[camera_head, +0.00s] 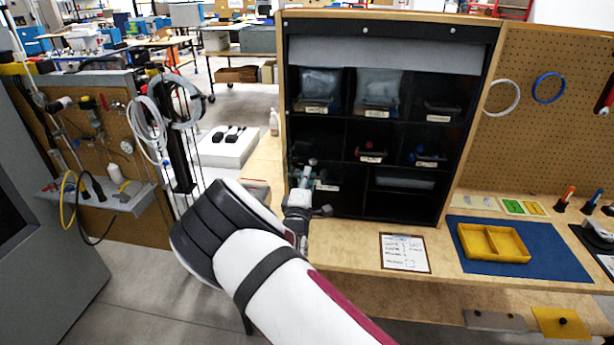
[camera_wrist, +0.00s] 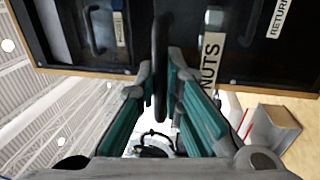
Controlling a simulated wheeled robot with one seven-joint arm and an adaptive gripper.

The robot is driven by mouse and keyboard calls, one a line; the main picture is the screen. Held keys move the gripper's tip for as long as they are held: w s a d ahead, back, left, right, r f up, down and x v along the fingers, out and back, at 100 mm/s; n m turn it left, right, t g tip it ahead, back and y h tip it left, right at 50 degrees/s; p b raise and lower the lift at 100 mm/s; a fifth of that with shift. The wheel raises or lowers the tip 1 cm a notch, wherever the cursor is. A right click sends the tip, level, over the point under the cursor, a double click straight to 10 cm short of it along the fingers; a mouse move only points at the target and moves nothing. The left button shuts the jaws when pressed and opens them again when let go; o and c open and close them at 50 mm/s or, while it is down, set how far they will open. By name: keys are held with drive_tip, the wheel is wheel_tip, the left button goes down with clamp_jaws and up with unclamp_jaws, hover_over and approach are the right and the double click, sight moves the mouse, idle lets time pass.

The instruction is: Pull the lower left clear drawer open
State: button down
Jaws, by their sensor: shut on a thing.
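The lower left drawer's white label (camera_head: 326,187) shows at the left of the black cabinet in the head view, with its front largely hidden by my gripper (camera_head: 306,183). In the wrist view a label reading "NUTS" (camera_wrist: 211,62) is on the drawer front. The drawer's dark bar handle (camera_wrist: 160,65) stands between the teal-padded fingers of my gripper (camera_wrist: 167,95), which are shut on it. The fingers sit close in front of the drawer face. I cannot tell from these views whether the drawer is pulled out at all.
The black cabinet (camera_head: 393,24) holds several other labelled bins above and to the right. A clipboard (camera_head: 404,253) and a yellow tray (camera_head: 492,243) on a blue mat (camera_head: 561,263) lie on the bench. A pegboard stand (camera_head: 130,190) with cables is at left.

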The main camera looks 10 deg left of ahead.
drive_tip(key=c, duration=1.7)
unclamp_jaws()
drive_tip(key=s, duration=0.4)
drive_tip(key=s+f, duration=0.1)
drive_tip(key=s, duration=0.3)
drive_tip(key=s+f, duration=0.1)
drive_tip(key=s, duration=0.2)
drive_tip(key=shift+s+a+f, duration=0.1)
drive_tip(key=shift+s+a, duration=0.1)
drive_tip(key=shift+s, duration=0.2)
